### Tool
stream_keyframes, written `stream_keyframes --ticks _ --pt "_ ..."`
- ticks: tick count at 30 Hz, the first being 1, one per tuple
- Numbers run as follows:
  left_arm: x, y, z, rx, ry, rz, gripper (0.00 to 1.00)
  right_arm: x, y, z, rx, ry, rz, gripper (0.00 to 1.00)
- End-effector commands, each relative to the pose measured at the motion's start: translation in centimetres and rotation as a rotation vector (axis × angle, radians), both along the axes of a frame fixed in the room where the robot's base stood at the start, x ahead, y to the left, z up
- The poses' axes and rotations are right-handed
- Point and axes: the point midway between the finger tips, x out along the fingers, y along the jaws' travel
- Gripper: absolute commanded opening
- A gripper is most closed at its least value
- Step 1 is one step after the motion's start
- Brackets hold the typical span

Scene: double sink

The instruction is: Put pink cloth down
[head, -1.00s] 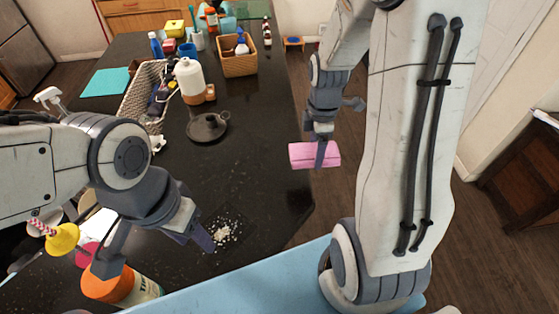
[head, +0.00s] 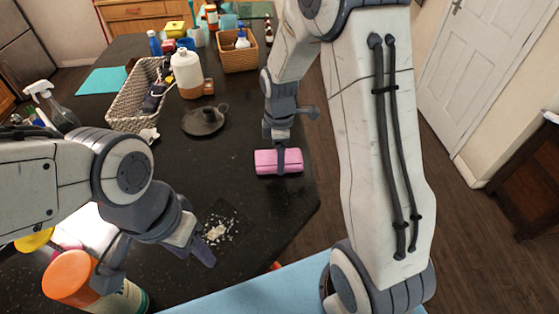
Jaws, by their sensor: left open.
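The pink cloth (head: 292,162), a folded bundle, is at the right edge of the dark countertop (head: 230,135). My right gripper (head: 279,165) comes down over it from above and is shut on it; one finger shows across its near face, and the other is hidden. I cannot tell whether the cloth touches the counter or hangs just above it. My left gripper (head: 155,262) is open and empty at the lower left, its fingers apart, between an orange-lidded container (head: 72,277) and a patch of pale crumbs (head: 217,230).
A spray bottle (head: 50,105) is at left. The counter between candle holder and cloth is clear.

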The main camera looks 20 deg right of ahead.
Motion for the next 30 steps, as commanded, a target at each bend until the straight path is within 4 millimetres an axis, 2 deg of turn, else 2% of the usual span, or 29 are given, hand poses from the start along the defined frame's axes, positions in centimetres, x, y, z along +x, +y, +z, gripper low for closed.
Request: stream_keyframes --ticks 10,11,12,19,23,26,30 --pt "0.0 0.0 -0.2 0.0 0.0 0.0 0.5 0.0 0.0 -0.3 0.0 -0.001 0.0 0.1" --pt "0.0 0.0 -0.1 0.0 0.0 0.0 0.5 0.0 0.0 -0.2 0.0 -0.001 0.0 0.87" --pt "0.0 0.0 -0.1 0.0 0.0 0.0 0.5 0.0 0.0 -0.2 0.0 -0.001 0.0 1.0" --pt "0.0 0.0 0.0 0.0 0.0 0.0 0.5 0.0 0.0 -0.1 0.0 -0.001 0.0 1.0" --pt "0.0 0.0 0.0 -0.001 -0.001 0.0 0.5 0.1 0.0 0.6 0.0 -0.004 0.0 1.0" --pt "0.0 0.0 -0.4 -0.001 -0.001 0.0 0.5 0.2 0.0 2.1 -0.001 -0.009 0.0 1.0" --pt "0.0 0.0 -1.0 0.0 0.0 0.002 0.5 0.2 0.0 5.1 0.0 -0.01 0.0 1.0"
